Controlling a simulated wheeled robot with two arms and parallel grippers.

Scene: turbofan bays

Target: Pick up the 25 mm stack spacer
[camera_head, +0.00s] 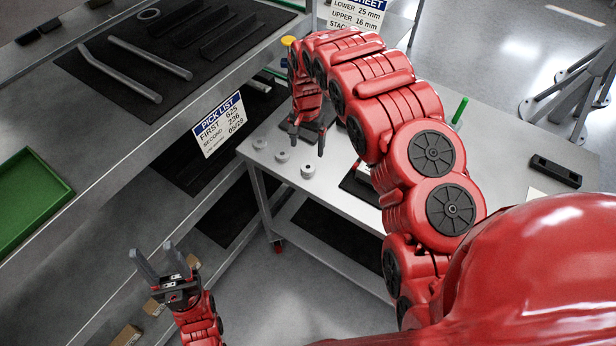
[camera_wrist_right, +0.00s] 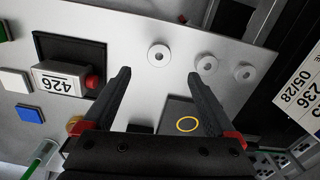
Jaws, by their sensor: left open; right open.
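Three pale round spacers with centre holes stand in a row on the grey table. The spacer nearest the table's front edge (camera_head: 308,172) looks tallest; no size mark is readable on it. The middle spacer (camera_head: 283,156) and the far-left spacer (camera_head: 260,143) look lower. In the right wrist view the tallest-looking spacer (camera_wrist_right: 159,55) lies ahead of the gap between my fingers, with the others (camera_wrist_right: 206,65) to its right. My right gripper (camera_head: 307,144) is open and empty above the table, beyond the spacers. My left gripper (camera_head: 151,249) is open and empty, low at left.
A sheet (camera_head: 357,14) reads lower 25 mm, upper 16 mm. A pick list card (camera_head: 219,125) stands left of the table. In the right wrist view, a box marked 426 (camera_wrist_right: 62,80) and a dark block with a yellow ring (camera_wrist_right: 188,124) lie near the fingers.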

